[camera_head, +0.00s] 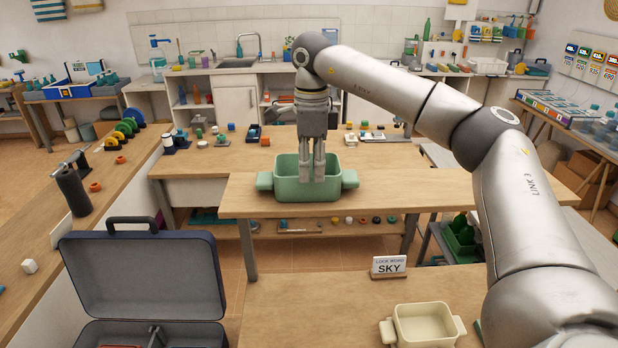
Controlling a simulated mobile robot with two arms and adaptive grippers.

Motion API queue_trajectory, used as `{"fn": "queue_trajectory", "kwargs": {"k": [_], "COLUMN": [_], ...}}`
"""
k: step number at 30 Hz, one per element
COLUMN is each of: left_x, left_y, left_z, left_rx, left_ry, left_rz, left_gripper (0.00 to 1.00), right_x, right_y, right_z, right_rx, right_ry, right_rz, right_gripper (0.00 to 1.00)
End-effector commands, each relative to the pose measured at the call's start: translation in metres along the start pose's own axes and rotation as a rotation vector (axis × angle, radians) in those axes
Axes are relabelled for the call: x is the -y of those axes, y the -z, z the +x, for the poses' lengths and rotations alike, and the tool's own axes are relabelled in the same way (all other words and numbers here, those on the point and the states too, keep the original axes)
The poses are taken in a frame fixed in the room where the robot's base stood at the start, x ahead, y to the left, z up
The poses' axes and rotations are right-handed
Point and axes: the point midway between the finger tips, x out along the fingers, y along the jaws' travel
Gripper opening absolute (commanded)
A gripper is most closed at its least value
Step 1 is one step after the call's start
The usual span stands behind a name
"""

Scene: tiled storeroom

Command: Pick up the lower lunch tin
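A green lunch tin (306,193) with a handle on each side stands upright on the wooden table ahead. My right gripper (312,179) points straight down at this tin, its fingertips overlapping the tin's opening and front rim. The two fingers are close together; whether they pinch a wall or hang free inside is not clear. A cream lunch tin (424,326), also with side handles, stands on the nearer wooden table at the lower right, with no gripper near it. Both tins look open on top. My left gripper is out of view.
A "SKY" sign (389,266) stands behind the cream tin. An open dark case (146,275) with its lid up is at the front left. The green tin's table is otherwise bare, and the near table is clear left of the cream tin.

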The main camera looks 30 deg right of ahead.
Motion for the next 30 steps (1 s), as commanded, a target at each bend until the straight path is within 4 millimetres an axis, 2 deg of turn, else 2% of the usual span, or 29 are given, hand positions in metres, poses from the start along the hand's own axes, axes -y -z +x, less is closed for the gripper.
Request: {"fn": "queue_trajectory", "kwargs": {"k": [1,4,9,13,17,24,30], "left_x": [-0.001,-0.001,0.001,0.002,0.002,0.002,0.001], "left_y": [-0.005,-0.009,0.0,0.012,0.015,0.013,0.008], "left_z": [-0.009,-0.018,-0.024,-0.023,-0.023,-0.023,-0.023], "left_rx": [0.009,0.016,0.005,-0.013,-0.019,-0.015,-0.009], "left_ry": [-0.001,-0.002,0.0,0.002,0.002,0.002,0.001], "left_rz": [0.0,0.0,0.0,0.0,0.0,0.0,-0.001], "left_gripper": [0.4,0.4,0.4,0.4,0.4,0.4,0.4], "right_x": [-0.002,-0.004,-0.004,-0.004,-0.004,-0.004,-0.004], "right_y": [0.0,-0.001,-0.002,-0.002,-0.002,-0.002,-0.002], "right_z": [0.004,0.017,0.039,0.044,0.044,0.044,0.043], "right_rx": [-0.004,-0.003,-0.002,0.0,0.0,0.0,0.0], "right_ry": [-0.004,-0.004,-0.002,-0.001,-0.001,-0.001,-0.001], "right_rz": [-0.002,-0.001,0.0,0.0,0.0,0.0,0.0], "right_gripper": [0.29,0.29,0.29,0.29,0.29,0.0,0.0]}}
